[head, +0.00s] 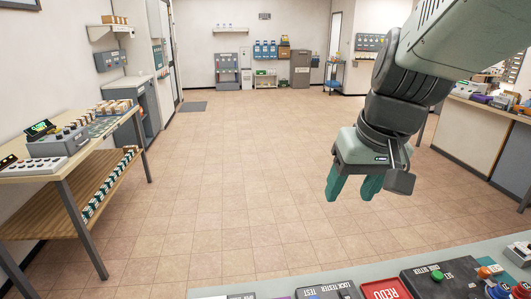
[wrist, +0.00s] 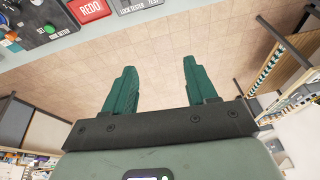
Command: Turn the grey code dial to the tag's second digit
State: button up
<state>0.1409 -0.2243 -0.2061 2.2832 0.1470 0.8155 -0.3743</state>
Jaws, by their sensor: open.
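My gripper (head: 351,190) hangs open and empty over the floor, beyond the near bench's far edge. Its two green fingers are apart in the wrist view (wrist: 159,72). The black code setter box (head: 445,280) sits on the near bench at the bottom right, with a green SET button (head: 437,275). In the wrist view its corner shows at the top left with the green button (wrist: 49,29) and part of a greyish round knob (wrist: 36,3), cut off by the frame. I cannot be sure that this is the grey dial. No tag with readable digits shows. My gripper touches nothing.
A red REDO pad (head: 386,289) and a lock tester (head: 328,291) lie left of the code setter on the near bench (head: 300,277). Blue and orange knobs are at its right. A wooden table (head: 85,160) with devices stands left. The middle floor is clear.

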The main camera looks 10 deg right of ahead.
jog(key=w+d+f+m+g, duration=0.1)
jog(key=d+f+m, duration=0.1)
jog(key=d+f, duration=0.85)
jog(key=d+f+m+g, duration=0.1)
jog(key=d+f, duration=0.7)
jog(key=d, duration=0.6)
jog(key=s+d+f+m+g, duration=0.1)
jog(key=s+d+f+g, duration=0.1)
jog(key=s+d+f, duration=0.45)
jog(key=shift+h, duration=0.3)
jog(key=f, duration=0.4)
jog(key=w+d+f, duration=0.1)
jog(key=f, duration=0.6)
jog(key=shift+w+d+f, duration=0.15)
jog(key=shift+d+f, duration=0.2)
jog(key=shift+d, duration=0.05)
jog(key=c, duration=1.1)
jog(key=shift+o, duration=0.2)
